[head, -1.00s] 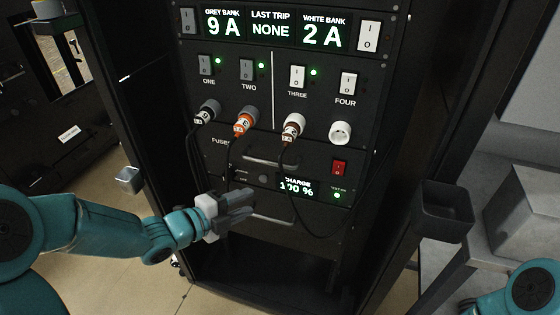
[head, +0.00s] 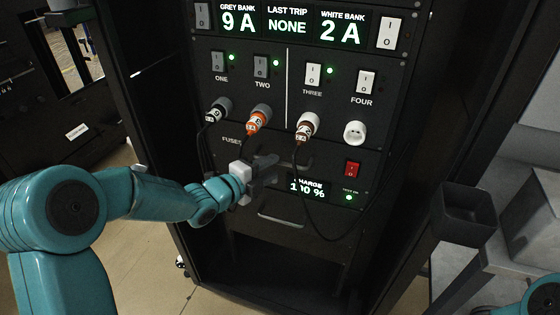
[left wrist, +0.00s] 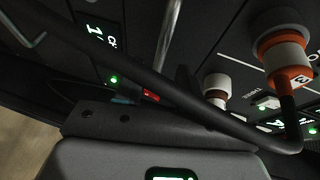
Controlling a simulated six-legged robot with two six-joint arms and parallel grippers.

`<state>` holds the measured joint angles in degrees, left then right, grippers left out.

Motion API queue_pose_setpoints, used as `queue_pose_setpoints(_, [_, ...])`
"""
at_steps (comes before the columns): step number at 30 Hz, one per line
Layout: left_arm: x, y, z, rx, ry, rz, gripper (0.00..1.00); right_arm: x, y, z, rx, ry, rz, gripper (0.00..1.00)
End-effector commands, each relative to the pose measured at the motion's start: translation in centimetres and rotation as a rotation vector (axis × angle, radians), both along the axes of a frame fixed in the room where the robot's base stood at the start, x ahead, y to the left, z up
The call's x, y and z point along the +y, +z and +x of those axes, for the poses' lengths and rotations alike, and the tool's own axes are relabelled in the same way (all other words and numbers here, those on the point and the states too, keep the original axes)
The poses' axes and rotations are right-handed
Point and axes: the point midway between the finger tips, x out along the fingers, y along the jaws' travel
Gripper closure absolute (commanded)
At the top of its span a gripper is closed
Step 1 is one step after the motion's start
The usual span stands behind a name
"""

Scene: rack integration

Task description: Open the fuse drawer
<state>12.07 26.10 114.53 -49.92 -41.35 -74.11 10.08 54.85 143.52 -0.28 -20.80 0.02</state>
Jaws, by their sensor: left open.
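The fuse drawer (head: 231,142) is a black front marked FUSES, low in the rack under the row of plugs. It looks shut. Its bar handle (head: 299,161) is partly hidden behind my left gripper in the head view. In the left wrist view the handle (left wrist: 167,42) is a pale bar ahead of the gripper. My left gripper (head: 270,171) is open and empty, with its fingers close to the drawer's handle. I cannot tell whether they touch. My right gripper is out of view.
A black cable (left wrist: 150,80) from the orange plug (head: 258,118) runs close across the left wrist view. Another cable hangs from the brown plug (head: 307,124). A charge display (head: 306,187), a red switch (head: 352,168) and a lower handle (head: 281,219) are nearby.

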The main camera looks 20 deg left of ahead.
Motion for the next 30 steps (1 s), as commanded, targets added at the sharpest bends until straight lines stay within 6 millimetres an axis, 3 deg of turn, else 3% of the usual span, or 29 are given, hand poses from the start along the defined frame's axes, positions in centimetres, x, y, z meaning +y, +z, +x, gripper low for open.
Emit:
queue_pose_setpoints(7, [-1.5,-0.6,3.5,0.0,-0.001,0.0,0.6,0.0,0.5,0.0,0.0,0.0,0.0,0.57])
queue_pose_setpoints(18, [-1.7,-0.8,4.2,0.0,0.0,-0.001,0.6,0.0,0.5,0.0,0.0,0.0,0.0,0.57])
queue_pose_setpoints(19, [-1.7,-0.8,4.2,0.0,0.0,-0.001,0.63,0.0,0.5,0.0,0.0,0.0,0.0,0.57])
queue_pose_setpoints(22, [-1.7,-0.8,4.2,0.0,0.0,-0.001,0.96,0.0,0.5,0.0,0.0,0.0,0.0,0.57])
queue_pose_setpoints(23, [-1.7,-0.8,4.2,0.0,0.0,-0.001,1.0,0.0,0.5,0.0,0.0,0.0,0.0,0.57])
queue_pose_setpoints(30, [-1.7,-0.9,4.1,0.0,0.0,-0.001,1.0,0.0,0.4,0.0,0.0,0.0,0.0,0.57])
